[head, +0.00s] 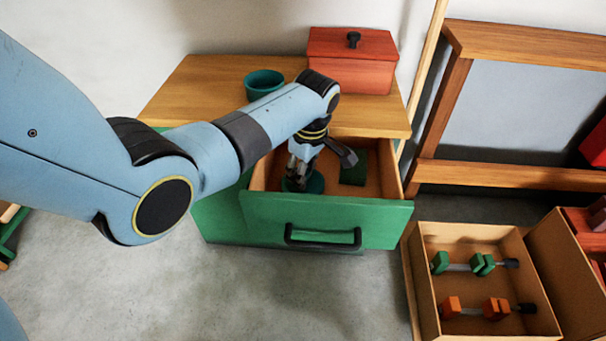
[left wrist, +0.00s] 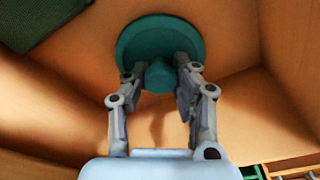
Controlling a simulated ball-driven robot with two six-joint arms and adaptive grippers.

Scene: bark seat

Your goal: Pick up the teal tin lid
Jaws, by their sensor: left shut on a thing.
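The teal tin lid (left wrist: 150,38) is a round disc with a knob (left wrist: 159,77), inside the open drawer of the green cabinet. My left gripper (left wrist: 160,82) reaches down into the drawer and is shut on the lid's knob, with one finger on each side. In the head view only part of the lid (head: 315,184) shows beside my left gripper (head: 297,180). Whether the lid touches the drawer floor I cannot tell. My right gripper is not in view.
The open drawer (head: 328,218) also holds a dark green flat piece (head: 354,168). A teal tin (head: 264,83) and a red box with a black knob (head: 351,62) stand on the cabinet top (head: 200,90). A wooden tray (head: 424,268) with clamps lies at the right.

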